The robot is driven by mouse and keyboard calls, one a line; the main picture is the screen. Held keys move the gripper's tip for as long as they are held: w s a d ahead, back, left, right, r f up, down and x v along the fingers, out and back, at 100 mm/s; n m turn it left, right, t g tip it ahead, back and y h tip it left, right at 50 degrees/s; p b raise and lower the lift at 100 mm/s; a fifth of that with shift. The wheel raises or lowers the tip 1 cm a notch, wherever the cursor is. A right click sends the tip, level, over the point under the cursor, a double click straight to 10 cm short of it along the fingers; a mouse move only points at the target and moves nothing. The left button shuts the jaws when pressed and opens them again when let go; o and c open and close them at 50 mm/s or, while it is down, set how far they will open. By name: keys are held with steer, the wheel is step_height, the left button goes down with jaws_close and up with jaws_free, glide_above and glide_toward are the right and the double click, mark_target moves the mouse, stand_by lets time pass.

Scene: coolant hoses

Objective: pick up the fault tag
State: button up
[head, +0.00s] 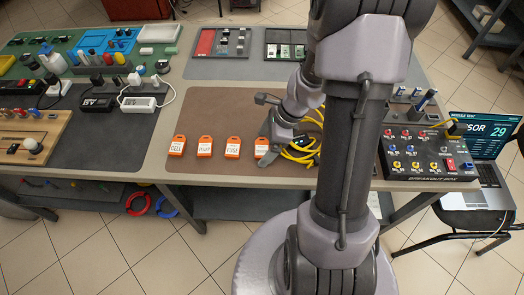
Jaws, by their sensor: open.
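Several orange tags with white labels lie in a row near the front edge of the brown mat (215,112). The left one (177,146) seems to read "CELL", the second (205,146) perhaps "PART", and the third (233,147) is hard to read. The right one (261,146) is partly hidden by my gripper's lower finger, and its label is not legible. I cannot tell which is the fault tag. My gripper (264,127) is open and empty over the mat, its fingers spread wide, just above and right of the right tag.
Yellow hoses (300,150) lie right of my gripper, partly behind my arm. A black breakout box (428,152) and a laptop (478,165) are farther right. A white power strip (140,103) and a wooden board (32,135) are left. The mat's left-middle is clear.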

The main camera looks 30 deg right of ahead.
steer(key=c, duration=1.4)
steer(key=shift+r, duration=0.2)
